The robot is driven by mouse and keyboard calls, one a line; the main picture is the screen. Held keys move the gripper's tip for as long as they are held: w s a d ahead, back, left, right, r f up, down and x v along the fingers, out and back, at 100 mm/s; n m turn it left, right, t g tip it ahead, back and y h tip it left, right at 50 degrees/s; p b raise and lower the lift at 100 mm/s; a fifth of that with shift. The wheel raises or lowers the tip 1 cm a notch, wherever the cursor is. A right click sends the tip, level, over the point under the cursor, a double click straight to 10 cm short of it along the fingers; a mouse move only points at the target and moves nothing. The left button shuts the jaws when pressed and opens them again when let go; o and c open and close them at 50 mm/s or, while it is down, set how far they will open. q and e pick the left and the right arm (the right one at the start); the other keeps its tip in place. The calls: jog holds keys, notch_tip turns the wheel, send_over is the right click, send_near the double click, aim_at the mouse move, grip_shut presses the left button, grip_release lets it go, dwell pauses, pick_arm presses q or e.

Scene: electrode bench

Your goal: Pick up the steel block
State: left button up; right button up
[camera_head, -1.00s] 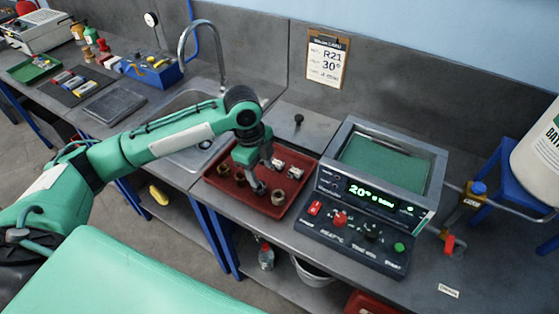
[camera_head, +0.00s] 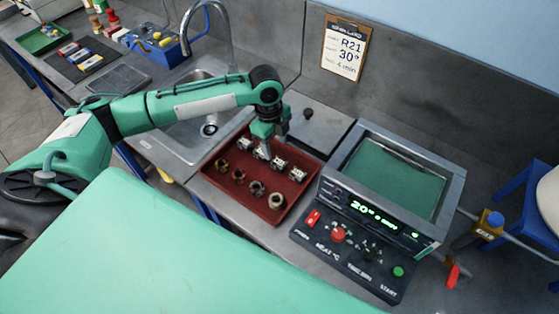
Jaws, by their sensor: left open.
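The red tray (camera_head: 224,190) on the bench holds two rows of small parts. The back row has silvery, steel-looking blocks, among them a block (camera_head: 279,163) in the middle, a block (camera_head: 297,174) at the right end and a block (camera_head: 245,144) at the left end. My right gripper is out of view.
A heater unit with a green-lined basin and control panel (camera_head: 350,240) stands right of the tray. A sink (camera_head: 180,135) with a tall tap (camera_head: 207,18) lies left. A clipboard (camera_head: 345,50) hangs on the back wall. A blue stool stands at far right.

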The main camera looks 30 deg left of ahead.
aim_at(279, 162)
pick_arm(q)
jog(key=shift+d+f, duration=0.1)
jog(key=shift+f, duration=0.5)
jog(key=shift+w+f, duration=0.15)
jog(key=shift+f, duration=0.15)
jog(key=shift+d+f+p, duration=0.15)
jog(key=shift+f+p, duration=0.35)
jog(key=shift+p, duration=0.1)
jog(key=f, duration=0.1)
jog(key=f+p, duration=0.1)
jog(key=f, duration=0.1)
jog(key=shift+d+f, duration=0.25)
jog(key=shift+f, duration=0.3)
jog(key=shift+c, duration=0.4)
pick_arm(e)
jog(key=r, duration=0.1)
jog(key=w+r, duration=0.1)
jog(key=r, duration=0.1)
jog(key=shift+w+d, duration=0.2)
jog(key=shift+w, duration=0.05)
pick_arm(q)
grip_shut()
